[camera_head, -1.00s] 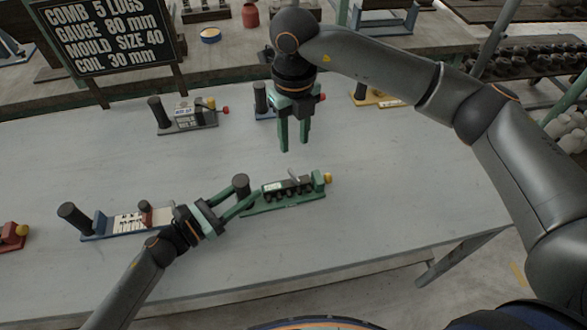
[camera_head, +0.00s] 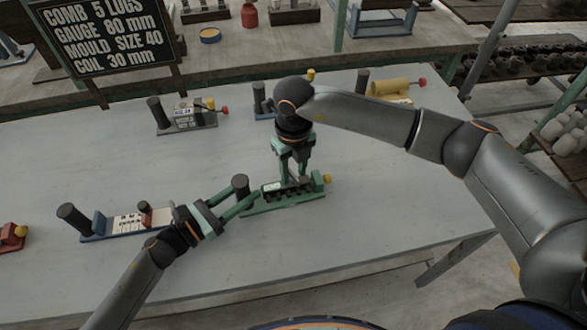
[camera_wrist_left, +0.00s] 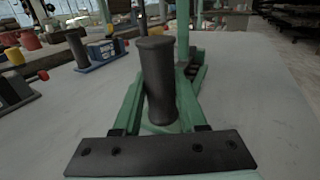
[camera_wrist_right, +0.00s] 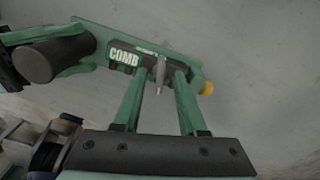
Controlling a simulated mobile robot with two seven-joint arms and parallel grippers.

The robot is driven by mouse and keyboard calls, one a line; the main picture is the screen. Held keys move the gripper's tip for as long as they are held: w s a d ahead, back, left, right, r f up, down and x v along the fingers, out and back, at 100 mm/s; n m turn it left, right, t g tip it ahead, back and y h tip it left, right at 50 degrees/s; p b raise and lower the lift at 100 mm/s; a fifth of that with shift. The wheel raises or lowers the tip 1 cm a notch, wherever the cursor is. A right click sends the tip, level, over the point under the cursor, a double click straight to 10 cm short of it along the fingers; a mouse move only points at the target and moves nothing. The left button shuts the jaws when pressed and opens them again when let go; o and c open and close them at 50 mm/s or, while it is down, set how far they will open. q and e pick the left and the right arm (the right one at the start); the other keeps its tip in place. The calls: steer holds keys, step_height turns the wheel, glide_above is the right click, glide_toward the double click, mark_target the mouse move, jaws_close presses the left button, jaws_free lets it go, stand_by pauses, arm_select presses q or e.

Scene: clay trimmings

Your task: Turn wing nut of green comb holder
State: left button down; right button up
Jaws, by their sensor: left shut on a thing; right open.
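The green comb holder (camera_head: 284,203) lies on the grey table with a black post (camera_head: 240,184) at its left end and a yellow knob (camera_head: 327,179) at its right end. It also shows in the right wrist view (camera_wrist_right: 88,32), with a COMB label and the grey wing nut (camera_wrist_right: 160,70). My left gripper (camera_head: 238,203) is shut on the black post, seen upright between its fingers in the left wrist view (camera_wrist_left: 158,80). My right gripper (camera_head: 291,178) is open above the holder's middle. In its wrist view its fingers (camera_wrist_right: 160,75) stand either side of the wing nut.
A blue holder with a red block (camera_head: 120,222) lies to the left, and a grey holder (camera_head: 187,118) stands behind. A blue holder (camera_head: 262,100) and a yellow one (camera_head: 390,90) stand at the back. A sign (camera_head: 108,37) stands at the back left. The front table is clear.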

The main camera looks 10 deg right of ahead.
jaws_close()
stand_by(0.3)
stand_by(0.4)
steer(key=n, duration=0.4)
steer(key=shift+r, duration=0.1)
steer(key=n, duration=1.1)
steer(key=shift+n, duration=0.4)
steer(key=n, duration=0.6)
